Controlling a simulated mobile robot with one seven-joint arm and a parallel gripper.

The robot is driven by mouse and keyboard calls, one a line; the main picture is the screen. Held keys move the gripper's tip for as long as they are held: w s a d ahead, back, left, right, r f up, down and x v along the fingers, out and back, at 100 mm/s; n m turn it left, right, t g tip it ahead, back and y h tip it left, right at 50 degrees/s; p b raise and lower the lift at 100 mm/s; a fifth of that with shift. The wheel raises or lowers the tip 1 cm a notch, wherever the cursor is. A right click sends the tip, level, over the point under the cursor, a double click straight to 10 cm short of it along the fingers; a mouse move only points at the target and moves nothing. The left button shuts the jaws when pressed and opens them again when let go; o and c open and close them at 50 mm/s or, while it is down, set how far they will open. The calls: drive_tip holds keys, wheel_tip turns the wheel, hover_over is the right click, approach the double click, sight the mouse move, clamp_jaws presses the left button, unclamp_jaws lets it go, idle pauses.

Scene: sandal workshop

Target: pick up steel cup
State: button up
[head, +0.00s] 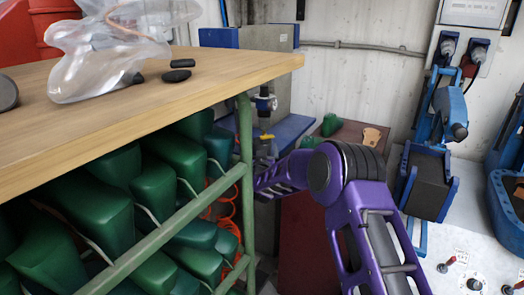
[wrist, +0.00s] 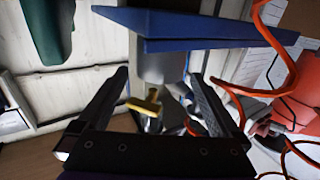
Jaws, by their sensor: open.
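I cannot make out a steel cup for certain in either view. In the wrist view my gripper (wrist: 158,76) is open, with its two dark fingers apart. Between and beyond them is a grey cylindrical fitting (wrist: 152,68) with a yellow handle (wrist: 143,106); I cannot tell how far off it is, and nothing shows gripped. In the head view my purple arm reaches left behind the green table leg, and the gripper itself is hidden there.
A wooden tabletop (head: 130,105) holds a clear plastic bag (head: 105,60) and small black pieces (head: 177,76). Green shoe lasts (head: 85,210) fill the rack below. A green leg (head: 246,170) stands before my arm.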

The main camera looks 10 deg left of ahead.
drive_tip(key=shift+x, duration=1.75)
